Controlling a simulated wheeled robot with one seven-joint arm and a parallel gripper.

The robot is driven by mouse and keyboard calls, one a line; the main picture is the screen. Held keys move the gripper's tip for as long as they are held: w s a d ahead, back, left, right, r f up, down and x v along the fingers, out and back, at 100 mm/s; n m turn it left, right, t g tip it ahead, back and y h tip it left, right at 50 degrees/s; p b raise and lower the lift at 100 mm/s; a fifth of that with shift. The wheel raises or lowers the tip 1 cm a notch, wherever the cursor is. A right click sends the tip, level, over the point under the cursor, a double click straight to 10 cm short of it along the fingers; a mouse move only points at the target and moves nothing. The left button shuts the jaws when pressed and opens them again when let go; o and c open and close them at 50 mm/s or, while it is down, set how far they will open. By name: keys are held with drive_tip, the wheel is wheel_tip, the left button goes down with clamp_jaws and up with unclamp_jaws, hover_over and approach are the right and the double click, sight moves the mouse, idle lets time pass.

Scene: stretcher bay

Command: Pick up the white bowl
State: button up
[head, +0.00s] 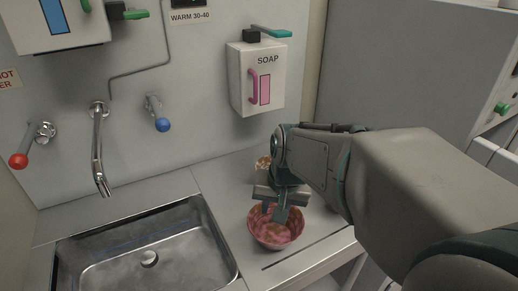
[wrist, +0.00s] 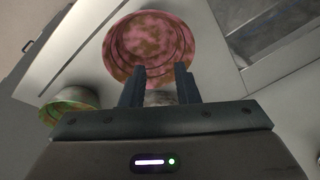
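No plainly white bowl shows. A pink bowl with brown mottling (head: 277,236) stands upright on the counter right of the sink; its inside faces the camera in the wrist view (wrist: 150,42). My gripper (head: 274,210) points down at the bowl's far side, with its fingers overlapping the bowl. In the wrist view my gripper (wrist: 161,72) is open, its two fingers apart at the bowl's near rim. A greyish surface (wrist: 160,97) shows between them; I cannot tell whether it is the bowl's outside. Contact with the bowl cannot be told.
A second vessel, greenish and orange (wrist: 68,106), stands nearby; a mottled piece (head: 262,164) shows behind my gripper. The steel sink (head: 215,262) lies left, with a tap (head: 98,150) above. A soap dispenser (head: 256,78) hangs on the wall. The counter edge is close right of the bowl.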

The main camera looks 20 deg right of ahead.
drive_tip(key=w+d+m+t+p, duration=0.1)
drive_tip(key=w+d+m+p, duration=0.3)
drive_tip(key=w+d+m, duration=0.75)
drive_tip(key=shift+n+y, duration=0.4)
drive_tip(key=shift+n, duration=0.45)
drive_tip(key=w+f, duration=0.1)
drive_tip(key=f, duration=0.1)
drive_tip(key=w+f, duration=0.2)
drive_tip(key=w+f+p, duration=0.1)
drive_tip(key=f, duration=0.2)
drive_tip(key=shift+w+d, duration=0.1)
drive_tip(key=shift+w, duration=0.15)
drive_tip(key=shift+f, duration=0.6)
drive_tip(key=shift+d+p+x, duration=0.1)
drive_tip(key=shift+p+x, duration=0.25)
drive_tip(key=shift+x, duration=0.65)
drive_tip(key=shift+d+p+x, duration=0.15)
drive_tip(key=shift+p+x, duration=0.15)
drive_tip(key=shift+x, duration=0.7)
clamp_jaws()
